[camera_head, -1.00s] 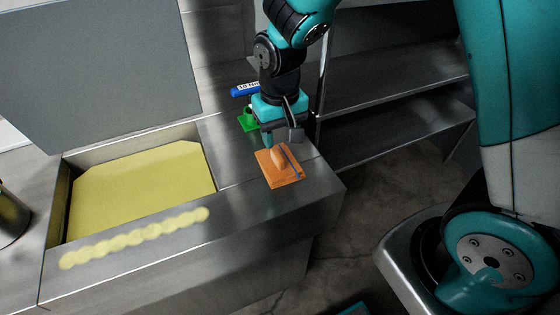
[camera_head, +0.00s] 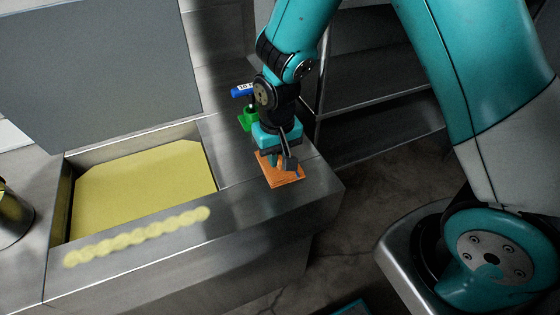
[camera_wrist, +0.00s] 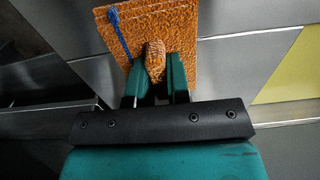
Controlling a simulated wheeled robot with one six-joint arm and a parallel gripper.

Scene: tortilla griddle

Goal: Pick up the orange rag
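The orange rag (camera_head: 288,180) lies flat on the steel counter near its right front corner, with a raised fold in its middle. In the wrist view the rag (camera_wrist: 182,30) shows its rough weave, the fold and a blue cord at its left. My gripper (camera_head: 278,162) points down over the rag. In the wrist view my gripper's teal fingers (camera_wrist: 156,66) stand on either side of the raised fold, apart from each other. I see no clear squeeze on the fold. The arm hides part of the rag in the head view.
A griddle with a yellow surface (camera_head: 140,190) is at the left, with a row of pale yellow blobs (camera_head: 140,238) along its front. A green object (camera_head: 247,121) and a blue-handled item (camera_head: 241,91) stand behind my gripper. Steel shelves (camera_head: 385,135) are at the right.

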